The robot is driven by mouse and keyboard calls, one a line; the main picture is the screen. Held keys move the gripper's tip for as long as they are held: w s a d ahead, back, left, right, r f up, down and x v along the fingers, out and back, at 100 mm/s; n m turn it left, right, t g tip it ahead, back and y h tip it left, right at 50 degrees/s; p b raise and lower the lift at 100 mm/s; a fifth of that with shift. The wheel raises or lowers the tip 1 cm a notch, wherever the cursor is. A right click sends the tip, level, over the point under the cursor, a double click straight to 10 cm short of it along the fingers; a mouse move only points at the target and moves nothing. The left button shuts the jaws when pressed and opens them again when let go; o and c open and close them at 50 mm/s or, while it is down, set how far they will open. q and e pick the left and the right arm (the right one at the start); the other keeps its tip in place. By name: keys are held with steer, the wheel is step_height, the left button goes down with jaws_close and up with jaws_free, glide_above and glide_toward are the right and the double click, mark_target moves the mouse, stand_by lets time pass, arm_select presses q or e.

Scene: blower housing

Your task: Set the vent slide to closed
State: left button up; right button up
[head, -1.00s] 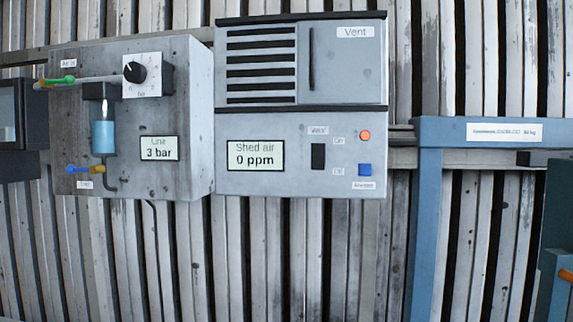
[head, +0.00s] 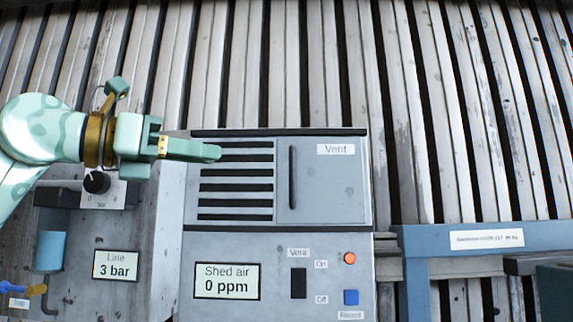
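The vent (head: 235,217) is the upper part of the grey box, with dark horizontal slots showing on its left half. The vent slide (head: 335,195) is a flat grey panel on the right half, with a dark upright handle (head: 293,177) along its left edge and a "Vent" label at upper right. My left gripper (head: 215,152) comes in from the left, its pale green finger pointing right in front of the upper slots. Its tip is left of the handle and apart from it. I see nothing held, and whether the fingers are parted is not clear. My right gripper is out of view.
Below are a "Shed air 0 ppm" display (head: 227,281), a black rocker switch (head: 298,283), an orange-red lamp (head: 349,258) and a blue button (head: 351,297). The line box (head: 130,225) with a black knob (head: 97,182) stands left. A blue frame (head: 470,238) stands right.

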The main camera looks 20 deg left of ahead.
mark_target(290, 163)
arm_select(q)
steer(key=p+x, duration=0.2)
steer(key=x, duration=0.5)
steer(key=p+x, duration=0.2)
steer(key=x, duration=0.6)
steer(key=shift+w+r, duration=0.15)
steer(key=shift+r, duration=0.1)
steer(key=shift+w+d+f, duration=0.1)
steer(key=shift+w+d, duration=0.15)
steer(key=shift+w, duration=0.15)
steer(key=shift+c, duration=0.3)
jaws_close()
